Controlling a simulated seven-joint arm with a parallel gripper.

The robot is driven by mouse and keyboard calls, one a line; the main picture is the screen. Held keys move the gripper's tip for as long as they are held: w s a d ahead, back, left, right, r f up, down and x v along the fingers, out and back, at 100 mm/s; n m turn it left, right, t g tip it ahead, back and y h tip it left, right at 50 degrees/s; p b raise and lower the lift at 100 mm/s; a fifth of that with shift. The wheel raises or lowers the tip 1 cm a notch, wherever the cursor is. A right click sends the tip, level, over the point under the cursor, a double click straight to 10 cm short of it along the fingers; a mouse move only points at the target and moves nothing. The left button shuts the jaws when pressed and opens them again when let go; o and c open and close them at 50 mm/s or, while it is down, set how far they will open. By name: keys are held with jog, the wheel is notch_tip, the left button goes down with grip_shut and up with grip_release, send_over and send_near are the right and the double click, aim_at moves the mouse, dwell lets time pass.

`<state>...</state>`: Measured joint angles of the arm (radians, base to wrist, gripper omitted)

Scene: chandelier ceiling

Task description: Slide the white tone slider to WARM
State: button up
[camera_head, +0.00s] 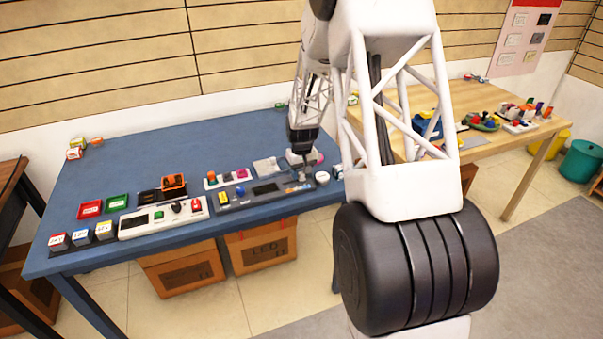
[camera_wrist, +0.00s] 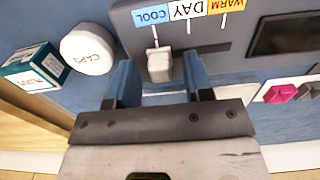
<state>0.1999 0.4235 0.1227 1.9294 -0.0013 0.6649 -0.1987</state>
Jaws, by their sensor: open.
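The white tone slider (camera_wrist: 158,66) is a small block on a dark grey panel (camera_wrist: 215,62). In the wrist view it stands in line with the mark under the blue COOL label (camera_wrist: 152,16). The white DAY label (camera_wrist: 184,9) and the orange WARM label (camera_wrist: 226,5) lie to its right. My gripper (camera_wrist: 159,68) is open, one finger on each side of the slider, with gaps showing on both sides. Contact and height cannot be told. In the head view my gripper (camera_head: 302,152) is over the right end of the panel (camera_head: 255,192); the slider is hard to make out there.
In the wrist view a white round tub marked CAPS (camera_wrist: 88,49) and a small teal-and-white box (camera_wrist: 35,67) stand left of the panel. A pink block (camera_wrist: 280,93) lies at right. The blue table (camera_head: 150,160) has free room toward the back.

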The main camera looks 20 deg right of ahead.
aim_at(284, 184)
jog(key=shift+f, duration=0.1)
jog(key=shift+c, duration=0.3)
grip_shut()
jog(key=shift+a, duration=3.3)
jog(key=shift+c, duration=1)
grip_release()
jog(key=shift+a, duration=0.1)
jog(key=shift+o, duration=1.3)
notch_tip(284, 184, up, 8)
